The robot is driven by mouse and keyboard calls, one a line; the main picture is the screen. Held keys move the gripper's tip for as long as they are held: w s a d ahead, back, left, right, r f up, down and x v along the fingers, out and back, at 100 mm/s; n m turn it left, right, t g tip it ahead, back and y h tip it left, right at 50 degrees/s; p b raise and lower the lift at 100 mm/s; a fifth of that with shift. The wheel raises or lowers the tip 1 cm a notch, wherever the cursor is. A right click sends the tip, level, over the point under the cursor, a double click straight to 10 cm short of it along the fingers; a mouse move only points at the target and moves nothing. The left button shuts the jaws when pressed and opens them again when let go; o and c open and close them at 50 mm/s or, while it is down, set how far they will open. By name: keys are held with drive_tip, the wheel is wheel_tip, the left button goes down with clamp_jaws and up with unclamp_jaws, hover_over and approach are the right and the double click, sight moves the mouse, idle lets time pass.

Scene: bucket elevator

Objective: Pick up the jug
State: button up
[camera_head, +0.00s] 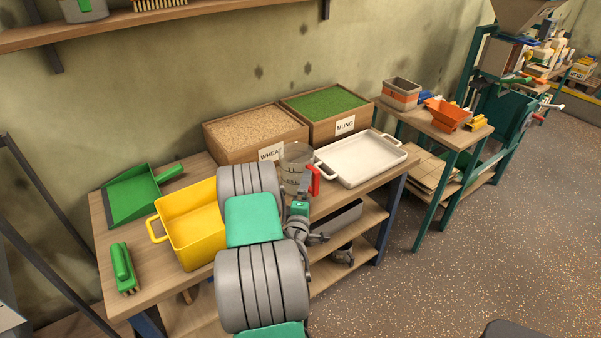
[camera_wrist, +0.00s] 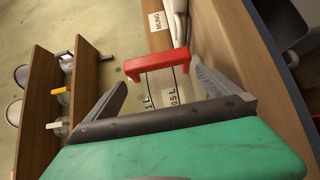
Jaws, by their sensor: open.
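The jug (camera_head: 295,164) is clear, with dark volume markings and a red handle (camera_head: 314,180). It stands upright on the wooden table, in front of the wheat box. In the wrist view the red handle (camera_wrist: 158,64) lies just beyond and between the fingertips, with the clear jug body (camera_wrist: 165,90) behind it. My gripper (camera_wrist: 162,82) is open, one finger on each side of the handle, and holds nothing. Whether a finger touches the handle I cannot tell. In the head view my arm covers the jug's lower left part.
A white tray (camera_head: 362,158) stands close to the jug's right. Boxes of wheat (camera_head: 254,132) and mung (camera_head: 325,108) stand behind. A yellow bin (camera_head: 190,222), green dustpan (camera_head: 130,195) and green brush (camera_head: 122,266) are to the left. A lower shelf holds a grey tray (camera_head: 340,217).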

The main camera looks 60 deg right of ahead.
sight(301, 174)
drive_tip(key=p+x, duration=0.1)
drive_tip(key=x, duration=0.1)
drive_tip(key=shift+d+r, duration=0.2)
drive_tip(key=shift+d, duration=0.15)
drive_tip(key=shift+w+d+f, duration=0.2)
drive_tip(key=shift+d, duration=0.15)
drive_tip(key=shift+c, duration=0.2)
drive_tip(key=c, duration=1.3)
